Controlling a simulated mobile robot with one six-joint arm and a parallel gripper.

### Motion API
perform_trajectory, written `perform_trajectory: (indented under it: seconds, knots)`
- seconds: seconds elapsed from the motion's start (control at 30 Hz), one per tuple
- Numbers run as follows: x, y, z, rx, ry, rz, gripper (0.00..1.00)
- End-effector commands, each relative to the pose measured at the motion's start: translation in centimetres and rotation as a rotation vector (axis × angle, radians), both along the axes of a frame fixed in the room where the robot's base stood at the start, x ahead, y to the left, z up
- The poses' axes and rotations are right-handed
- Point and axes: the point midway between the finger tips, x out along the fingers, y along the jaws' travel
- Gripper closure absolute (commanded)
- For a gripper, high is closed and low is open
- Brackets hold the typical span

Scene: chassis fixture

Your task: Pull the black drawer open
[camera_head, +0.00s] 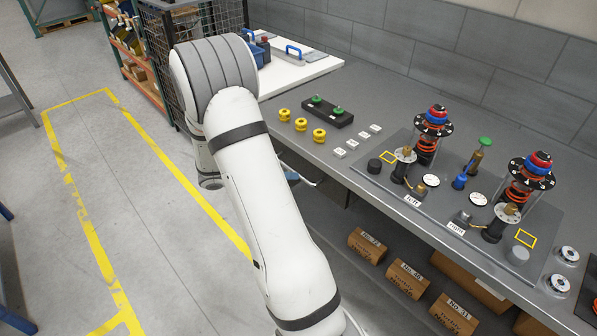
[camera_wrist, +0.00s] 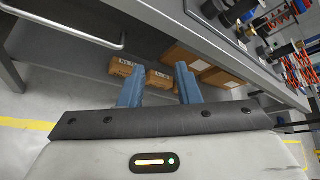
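The black drawer (camera_wrist: 75,12) shows in the upper left of the wrist view, under the worktop, with a pale metal bar handle (camera_wrist: 62,30) across its front. It looks shut, though the view is steep and partial. My gripper (camera_wrist: 158,68) has two blue fingers set apart with nothing between them. In the wrist view the fingers are to the right of the handle and below it, apart from it.
The grey workbench (camera_head: 325,155) runs along the wall, carrying spring assemblies, yellow knobs and a black block with green knobs. Cardboard boxes (camera_head: 407,279) stand on a shelf below. A bench leg (camera_wrist: 10,70) is at the wrist view's left. Floor (camera_head: 120,190) left of the arm is clear.

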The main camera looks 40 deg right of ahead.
Motion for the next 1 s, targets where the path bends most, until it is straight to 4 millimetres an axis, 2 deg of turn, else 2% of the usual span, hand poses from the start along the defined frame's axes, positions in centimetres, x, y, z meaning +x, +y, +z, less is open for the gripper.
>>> perform_trajectory:
  seconds: [0.03, 0.2, 0.4, 0.63, 1.0]
  knots:
    - [0.9, -1.0, -1.6, -0.022, 0.114, 0.073, 0.7]
    - [4.0, -3.4, -6.4, -0.099, 0.462, 0.323, 0.7]
    - [5.9, -4.5, -10.7, -0.16, 0.719, 0.504, 0.7]
    - [6.5, -5.6, -12.2, -0.18, 0.798, 0.556, 0.7]
    - [6.9, -11.1, -13.2, -0.179, 0.795, 0.555, 0.7]
